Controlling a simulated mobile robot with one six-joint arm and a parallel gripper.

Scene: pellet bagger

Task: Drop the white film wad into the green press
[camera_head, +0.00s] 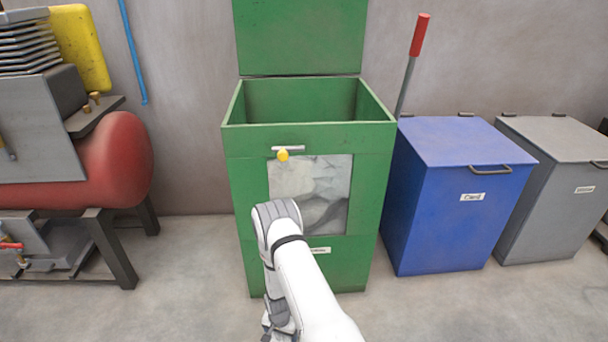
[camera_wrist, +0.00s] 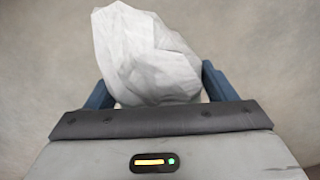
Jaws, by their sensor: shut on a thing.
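The white film wad (camera_wrist: 145,55) is crumpled and sits between the two blue fingers of my gripper (camera_wrist: 160,85) in the wrist view. My gripper is shut on it, with plain floor behind. The green press (camera_head: 240,180) stands against the wall in the head view. Its lid (camera_head: 300,38) is raised and its top opening is uncovered. A window in its front shows pale, crumpled material inside. My white arm is in front of the press, with its lower end below the press's rim. The wad is not visible in the head view.
A blue bin (camera_head: 462,205) with a closed lid stands right of the press, and a grey bin (camera_head: 555,190) beyond it. A red-handled lever (camera_head: 419,35) rises beside the press. A red tank (camera_head: 115,165) on a stand is at left. Floor is clear in front.

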